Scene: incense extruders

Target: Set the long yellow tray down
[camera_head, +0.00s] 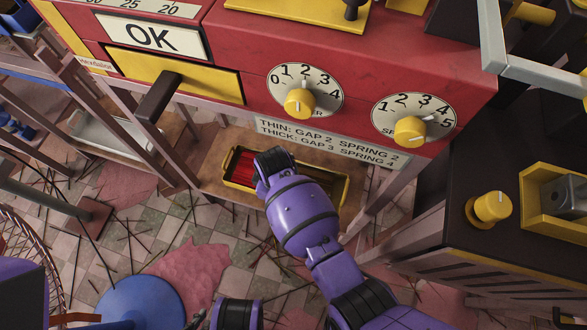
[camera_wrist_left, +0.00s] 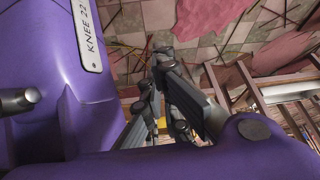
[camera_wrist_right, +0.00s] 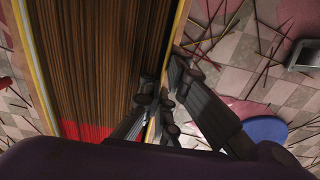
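The long yellow tray (camera_head: 232,184) is under the red machine, over a brown wooden shelf (camera_head: 212,168). Whether it rests on the shelf or hangs just above it I cannot tell. Red sticks show inside it. In the right wrist view, the tray's yellow wall (camera_wrist_right: 40,75) borders brown sticks with a red part at the near end. My right gripper (camera_wrist_right: 163,85) is shut on the tray's near wall; in the head view my purple arm hides its fingers and part of the tray. My left gripper (camera_wrist_left: 162,70) looks shut and empty, away from the tray.
The machine's dials and yellow panel (camera_head: 170,75) overhang the tray. Frame legs (camera_head: 375,205) stand at both sides. A dark cabinet (camera_head: 470,235) is at the right and a metal tray (camera_head: 115,135) at the left. Thin sticks litter the tiled floor, with a blue round stool (camera_head: 140,303) there.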

